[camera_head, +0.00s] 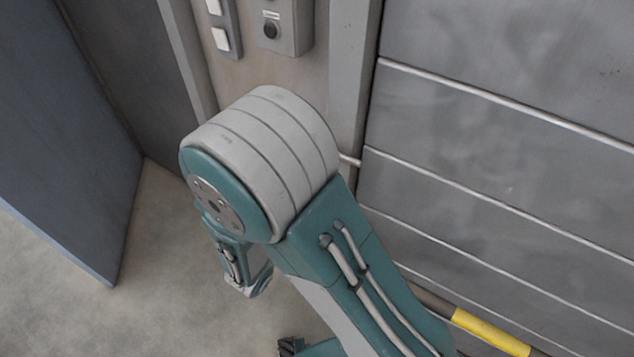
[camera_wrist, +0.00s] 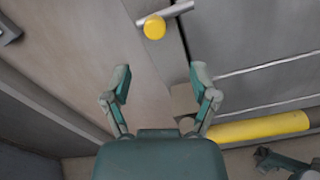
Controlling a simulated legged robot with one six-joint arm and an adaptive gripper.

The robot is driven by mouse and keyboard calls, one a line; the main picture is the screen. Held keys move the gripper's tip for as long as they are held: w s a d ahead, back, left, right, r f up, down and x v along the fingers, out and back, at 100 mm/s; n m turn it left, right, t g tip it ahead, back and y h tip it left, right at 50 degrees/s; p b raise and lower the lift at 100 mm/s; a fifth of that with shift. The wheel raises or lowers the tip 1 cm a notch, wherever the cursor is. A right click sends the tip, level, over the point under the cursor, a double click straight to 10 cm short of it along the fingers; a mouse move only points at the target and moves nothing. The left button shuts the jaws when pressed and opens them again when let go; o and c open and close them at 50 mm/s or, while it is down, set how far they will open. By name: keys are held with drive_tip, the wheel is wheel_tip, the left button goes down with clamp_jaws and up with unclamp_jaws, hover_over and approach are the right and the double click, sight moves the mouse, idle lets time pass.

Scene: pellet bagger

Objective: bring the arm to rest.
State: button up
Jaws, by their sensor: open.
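My gripper (camera_wrist: 160,76) is open in the wrist view, its two fingers standing apart with nothing between them. A beige surface lies behind the fingers, and they appear clear of it. In the head view my bent arm fills the middle, with its large grey and teal joint uppermost. A small part of the arm's far end shows below and left of that joint; the fingers cannot be made out clearly there.
A grey ribbed panel (camera_head: 500,150) stands at the right. A bar with a yellow band (camera_head: 490,332) runs along its foot. A control box with a black knob (camera_head: 270,30) and pale switches (camera_head: 220,40) is at the top. A blue-grey panel (camera_head: 60,140) stands left; floor (camera_head: 170,270) beside it is clear. A yellow knob (camera_wrist: 154,27) shows beyond the fingers.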

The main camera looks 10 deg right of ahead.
drive_tip(key=shift+s+a, duration=0.45)
drive_tip(key=shift+s, duration=0.05)
drive_tip(key=s+d+r+m+g+y, duration=0.1)
drive_tip(key=s+d+r+m+g, duration=0.2)
drive_tip(key=s+d+m+g, duration=0.3)
drive_tip(key=s+d+r+m+g+y, duration=0.2)
drive_tip(key=s+d+r+m+g, duration=0.1)
drive_tip(key=d+m+g, duration=0.5)
drive_tip(key=s+a+r+m+t+y, duration=0.4)
drive_tip(key=r+m+t+y, duration=0.2)
drive_tip(key=r+m+y, duration=0.3)
drive_tip(key=shift+s+r+m, duration=0.15)
drive_tip(key=shift+r+m, duration=0.2)
drive_tip(key=shift+m, duration=0.15)
drive_tip(key=shift+a, duration=0.1)
drive_tip(key=shift+c, duration=1.3)
